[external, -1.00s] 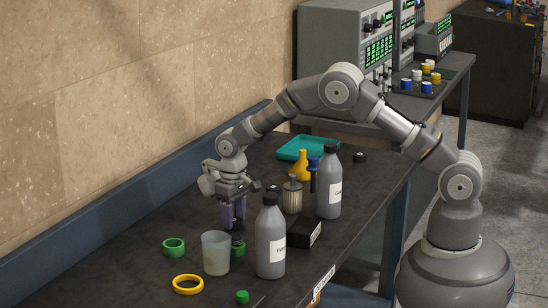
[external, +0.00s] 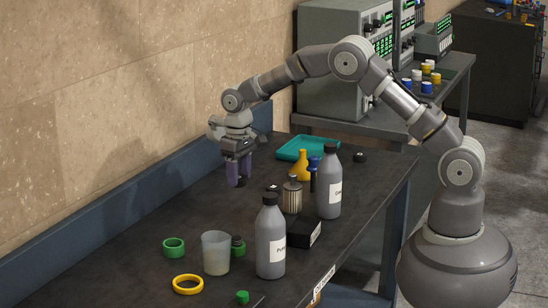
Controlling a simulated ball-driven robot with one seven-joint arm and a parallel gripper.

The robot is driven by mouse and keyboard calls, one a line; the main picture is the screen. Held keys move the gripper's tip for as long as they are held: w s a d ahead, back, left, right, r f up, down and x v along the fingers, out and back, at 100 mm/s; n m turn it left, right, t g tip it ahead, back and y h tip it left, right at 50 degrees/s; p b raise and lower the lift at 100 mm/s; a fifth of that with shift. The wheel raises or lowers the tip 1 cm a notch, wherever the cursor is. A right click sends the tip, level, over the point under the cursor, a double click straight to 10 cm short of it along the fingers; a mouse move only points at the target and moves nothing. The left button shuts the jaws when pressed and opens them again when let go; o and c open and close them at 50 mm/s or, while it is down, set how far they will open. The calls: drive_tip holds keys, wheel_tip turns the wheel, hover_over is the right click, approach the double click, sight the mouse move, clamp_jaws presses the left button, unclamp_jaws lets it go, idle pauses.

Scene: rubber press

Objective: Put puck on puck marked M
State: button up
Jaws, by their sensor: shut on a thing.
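My gripper (external: 239,180) has purple fingers and points down over the far left part of the bench, near the wall. It is shut on a small dark puck (external: 241,182), mostly hidden between the fingertips. Other black pucks show: one (external: 273,188) left of the ribbed metal canister, one (external: 360,157) at the back right with a pale mark on top, and a dark one (external: 237,240) at a green piece behind the translucent cup. I cannot read which puck bears the M.
Grey bottles stand at the front (external: 270,245) and farther back (external: 328,185). The canister (external: 292,196), yellow flask (external: 303,168) and black box (external: 304,233) stand near them. A translucent cup (external: 216,255), green ring (external: 174,247) and yellow ring (external: 188,285) are at front left. A teal tray (external: 308,148) lies behind.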

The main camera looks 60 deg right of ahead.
drive_tip(key=r+p, duration=0.2)
hover_over(274, 187)
wheel_tip(274, 187, down, 10)
drive_tip(key=b, duration=0.3)
drive_tip(key=shift+r, duration=0.1)
drive_tip(key=shift+f, duration=0.25)
drive_tip(key=shift+r, duration=0.15)
drive_tip(key=o, duration=0.6)
drive_tip(key=shift+f, duration=0.2)
drive_tip(key=o, duration=0.4)
drive_tip(key=shift+o, duration=0.2)
drive_tip(key=shift+r, duration=0.15)
